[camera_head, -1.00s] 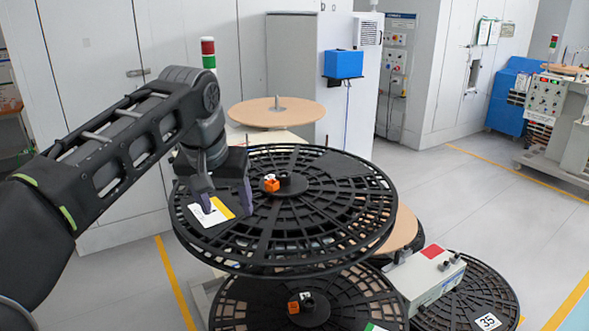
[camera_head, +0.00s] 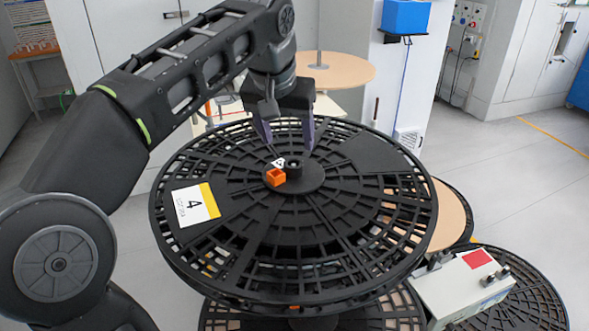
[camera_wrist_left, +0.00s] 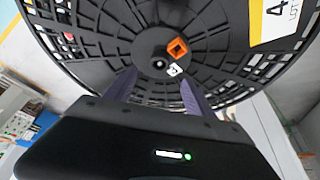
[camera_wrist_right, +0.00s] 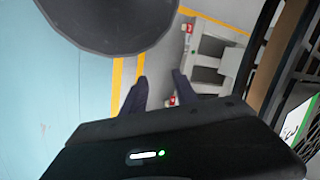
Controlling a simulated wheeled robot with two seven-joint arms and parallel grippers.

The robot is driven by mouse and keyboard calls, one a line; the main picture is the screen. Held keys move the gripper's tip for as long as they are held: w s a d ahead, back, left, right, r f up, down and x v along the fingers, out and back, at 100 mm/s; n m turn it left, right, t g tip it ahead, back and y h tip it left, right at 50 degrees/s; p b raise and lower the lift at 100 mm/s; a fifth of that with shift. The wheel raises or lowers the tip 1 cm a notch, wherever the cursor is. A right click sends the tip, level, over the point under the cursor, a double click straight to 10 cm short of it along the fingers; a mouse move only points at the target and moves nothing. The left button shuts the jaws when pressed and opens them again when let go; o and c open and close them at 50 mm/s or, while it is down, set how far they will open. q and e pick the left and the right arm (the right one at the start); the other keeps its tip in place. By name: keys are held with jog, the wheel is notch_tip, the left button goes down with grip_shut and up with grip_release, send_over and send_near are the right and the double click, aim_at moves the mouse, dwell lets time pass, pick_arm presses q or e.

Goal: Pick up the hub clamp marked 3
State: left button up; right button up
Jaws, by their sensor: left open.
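The hub clamp (camera_head: 293,167) is a small black knob with an orange block (camera_head: 275,177) and a white number tag (camera_head: 279,163). It sits on the hub of the top black reel (camera_head: 340,185); the tag's number is too small to read surely. My left gripper (camera_head: 287,146) is open and empty, pointing down just behind and above the clamp. In the left wrist view, the clamp (camera_wrist_left: 160,63) shows just beyond and between the fingertips (camera_wrist_left: 157,77). My right gripper (camera_wrist_right: 160,78) is open and empty, over the floor.
A card (camera_head: 195,205) marked 4 lies on the top reel. Another reel is below it. A grey control box (camera_head: 462,287) with a red patch stands at the lower right. A tan disc (camera_head: 335,70) with a post is behind.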

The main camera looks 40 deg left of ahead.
aim_at(294, 164)
pick_arm(q)
jog(key=shift+b+x, duration=1.1)
jog(key=shift+x, duration=0.35)
jog(key=shift+r, duration=0.1)
jog(key=shift+w+f, duration=0.15)
jog(key=shift+f, duration=0.25)
jog(key=p+x, duration=0.1)
jog(key=x, duration=0.3)
jog(key=shift+f, duration=0.25)
jog(key=shift+c, duration=0.4)
grip_shut()
